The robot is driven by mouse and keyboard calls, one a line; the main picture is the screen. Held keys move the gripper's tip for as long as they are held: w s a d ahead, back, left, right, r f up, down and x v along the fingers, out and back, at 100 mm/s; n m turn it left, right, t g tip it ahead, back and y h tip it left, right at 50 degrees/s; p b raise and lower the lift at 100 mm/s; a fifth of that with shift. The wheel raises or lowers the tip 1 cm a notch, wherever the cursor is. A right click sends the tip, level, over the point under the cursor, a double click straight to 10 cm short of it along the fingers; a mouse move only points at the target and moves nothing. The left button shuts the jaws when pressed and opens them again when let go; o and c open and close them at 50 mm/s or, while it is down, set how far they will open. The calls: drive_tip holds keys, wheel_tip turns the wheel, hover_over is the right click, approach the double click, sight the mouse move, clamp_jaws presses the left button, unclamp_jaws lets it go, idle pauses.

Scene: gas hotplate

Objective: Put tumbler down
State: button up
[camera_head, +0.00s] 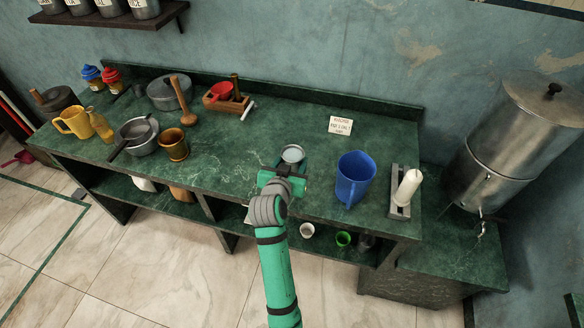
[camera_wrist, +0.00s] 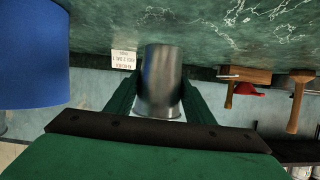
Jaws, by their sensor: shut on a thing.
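A metal tumbler (camera_head: 292,154) shows just beyond my gripper (camera_head: 283,176) in the head view, over the front part of the green counter (camera_head: 240,190). In the wrist view the tumbler (camera_wrist: 160,82) is grey and shiny and sits between the two green fingers of my gripper (camera_wrist: 158,100). My gripper is shut on it. Its lower end is partly hidden by the gripper in the head view. I cannot tell whether it touches the counter top.
A blue jug (camera_head: 354,178) stands close to the right of my gripper. Beyond it is a rack with a white cylinder (camera_head: 407,188). A small sign (camera_head: 340,125) stands behind. The counter between mug and gripper is clear.

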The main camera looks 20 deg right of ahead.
drive_tip(key=shift+w+f, duration=0.3)
drive_tip(key=shift+f, duration=0.1)
wheel_tip(320, 180, down, 2)
drive_tip(key=shift+d+f, duration=0.1)
drive_tip(key=shift+f, duration=0.4)
drive_tip(key=shift+w+f, duration=0.1)
drive_tip(key=shift+f, duration=0.05)
drive_tip(key=o, duration=1.4)
drive_tip(key=shift+c, duration=0.2)
